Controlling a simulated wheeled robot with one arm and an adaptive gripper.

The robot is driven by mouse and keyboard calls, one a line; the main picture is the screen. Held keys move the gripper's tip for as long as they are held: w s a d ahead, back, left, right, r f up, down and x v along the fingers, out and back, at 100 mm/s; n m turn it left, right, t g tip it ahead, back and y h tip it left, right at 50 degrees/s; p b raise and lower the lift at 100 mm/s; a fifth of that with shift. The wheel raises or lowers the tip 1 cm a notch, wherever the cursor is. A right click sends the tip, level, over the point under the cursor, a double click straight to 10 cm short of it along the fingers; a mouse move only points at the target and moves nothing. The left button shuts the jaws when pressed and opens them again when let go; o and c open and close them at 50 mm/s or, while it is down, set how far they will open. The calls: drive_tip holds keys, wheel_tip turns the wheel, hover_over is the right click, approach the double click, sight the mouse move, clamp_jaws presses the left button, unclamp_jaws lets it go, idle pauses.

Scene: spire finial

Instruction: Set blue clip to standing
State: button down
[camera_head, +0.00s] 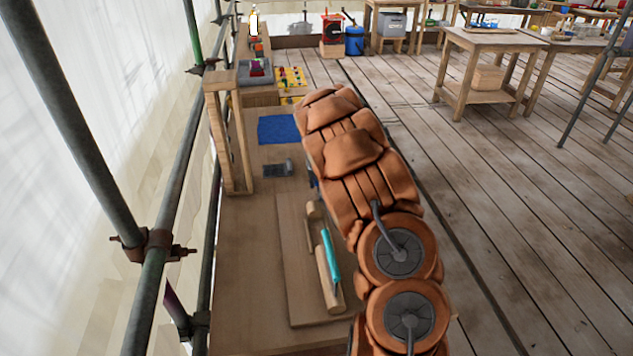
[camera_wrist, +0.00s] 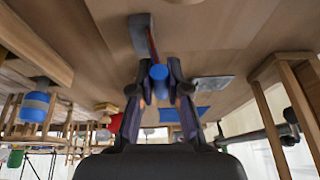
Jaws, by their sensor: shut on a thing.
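In the wrist view my gripper (camera_wrist: 159,76) is shut on a blue piece with a round end (camera_wrist: 158,72), which looks like the blue clip. The piece sits between the two fingertips, with its round end facing the camera. The rest of its shape and its tilt are hard to tell. I cannot tell whether the piece touches the bench.
A wooden bench (camera_head: 240,285) bears a board (camera_head: 297,270) with wooden pieces and a cyan rod (camera_head: 330,255). Beyond lie a grey plate (camera_head: 278,169) and a blue mat (camera_head: 278,129). A wooden frame (camera_head: 228,140) stands at left, near scaffold poles. A grey block (camera_wrist: 139,36) lies beyond the fingertips.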

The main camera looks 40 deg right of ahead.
drive_tip(key=shift+d+f+b, duration=0.1)
drive_tip(key=shift+f+b, duration=0.05)
drive_tip(key=shift+b, duration=0.5)
drive_tip(key=shift+d+t+y+b, duration=0.15)
drive_tip(key=shift+t+y+b, duration=0.25)
drive_tip(key=shift+b, duration=0.8)
drive_tip(key=shift+s+d+r+y+b, duration=0.25)
drive_tip(key=shift+y+b, duration=0.25)
drive_tip(key=shift+b, duration=0.6)
drive_tip(key=c, duration=1.1)
unclamp_jaws()
drive_tip(key=shift+c, duration=0.2)
drive_tip(key=v, duration=1.2)
drive_tip(key=shift+f, duration=0.1)
